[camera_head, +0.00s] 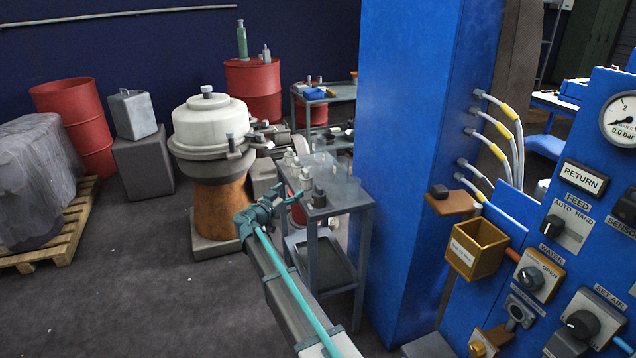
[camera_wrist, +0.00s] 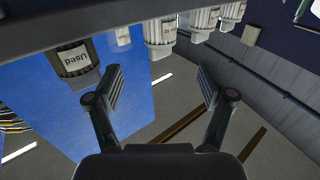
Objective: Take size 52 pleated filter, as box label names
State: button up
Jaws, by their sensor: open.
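Several pleated filters with pale bands show along the top of the wrist view, in a row; one is a pale filter (camera_wrist: 160,36), another a pale filter (camera_wrist: 204,20). A dark filter (camera_wrist: 78,62) at the left wears a label reading "Used". I cannot read sizes on the others. In the head view small cylinders stand on the grey cart (camera_head: 345,195), among them a dark one (camera_head: 319,198). My gripper (camera_wrist: 160,78) is open and empty, its fingers apart from the filters. An orange box (camera_head: 475,248) on the blue panel has a white label, too small to read.
A blue column (camera_head: 415,150) stands right of the cart. A white-topped separator (camera_head: 208,125) stands behind my arm. Red drums (camera_head: 75,115) and a pallet (camera_head: 50,235) are at the left. The floor (camera_head: 130,280) in front of them is clear.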

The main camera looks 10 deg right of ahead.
aim_at(302, 180)
jog(key=p+x, duration=0.2)
jog(key=x, duration=0.8)
jog(key=shift+w+d+r, duration=0.1)
jog(key=shift+w+d, duration=0.15)
jog(key=shift+w, duration=0.05)
jog(key=c, duration=1.3)
